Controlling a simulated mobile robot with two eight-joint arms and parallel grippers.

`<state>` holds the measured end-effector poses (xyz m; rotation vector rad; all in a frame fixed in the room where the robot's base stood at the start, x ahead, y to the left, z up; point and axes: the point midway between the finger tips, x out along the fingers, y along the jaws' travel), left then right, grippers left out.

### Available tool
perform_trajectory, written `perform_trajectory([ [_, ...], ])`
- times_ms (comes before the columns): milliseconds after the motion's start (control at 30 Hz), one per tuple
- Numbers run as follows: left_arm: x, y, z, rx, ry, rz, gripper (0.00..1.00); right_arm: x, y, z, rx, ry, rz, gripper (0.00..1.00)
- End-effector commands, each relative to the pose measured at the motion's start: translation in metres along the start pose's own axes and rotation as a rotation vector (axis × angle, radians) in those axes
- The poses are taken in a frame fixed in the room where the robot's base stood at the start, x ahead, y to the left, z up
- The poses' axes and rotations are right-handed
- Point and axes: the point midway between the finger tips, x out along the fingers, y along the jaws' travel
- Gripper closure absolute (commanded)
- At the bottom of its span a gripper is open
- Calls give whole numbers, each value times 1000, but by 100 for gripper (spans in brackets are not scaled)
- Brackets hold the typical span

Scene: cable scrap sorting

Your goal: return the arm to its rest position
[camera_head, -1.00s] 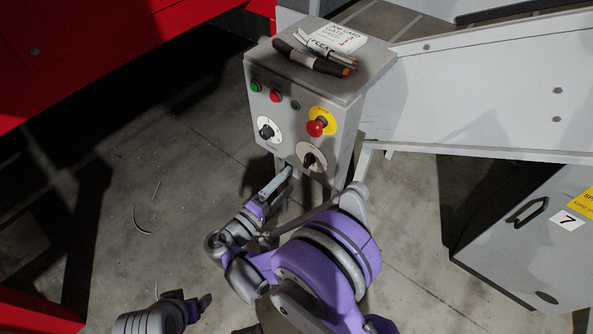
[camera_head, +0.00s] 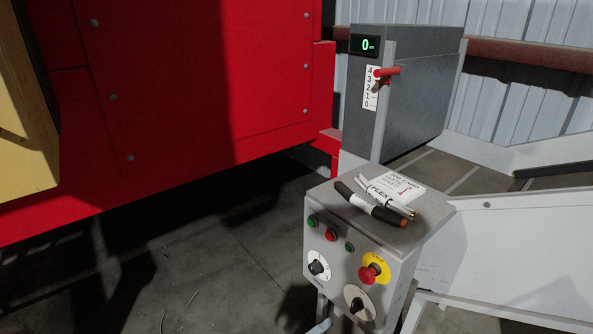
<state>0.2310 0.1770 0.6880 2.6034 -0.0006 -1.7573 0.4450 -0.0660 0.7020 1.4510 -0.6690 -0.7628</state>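Of my arms, only a small pale tip shows, at the bottom edge below the control box. It appears to be the end of my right gripper (camera_head: 319,327). Too little of it shows to tell whether it is open or shut, or whether it touches the box. The rest of that arm is out of frame. My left gripper is not in view.
A grey control box (camera_head: 335,225) has buttons, two dials and a red emergency stop (camera_head: 370,272). Cable pieces (camera_head: 372,204) and a printed card (camera_head: 397,187) lie on top. Behind stand a grey unit (camera_head: 425,95) reading 0 and a red machine (camera_head: 200,90).

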Motion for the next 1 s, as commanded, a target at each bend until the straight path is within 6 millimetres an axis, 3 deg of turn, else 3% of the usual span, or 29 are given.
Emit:
perform_trajectory([
  [200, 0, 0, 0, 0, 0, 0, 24, 50, 0, 57, -2, -63, -308, 7],
  [367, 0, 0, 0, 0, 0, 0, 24, 61, -7, 112, 64, -103, -583, 7],
  [500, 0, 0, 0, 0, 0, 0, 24, 50, -14, 158, 173, -132, -804, 7],
  [700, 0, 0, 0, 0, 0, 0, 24, 15, -21, 206, 396, -160, -1067, 7],
  [1000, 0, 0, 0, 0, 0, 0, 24, -31, -23, 234, 705, -175, -1275, 7],
])
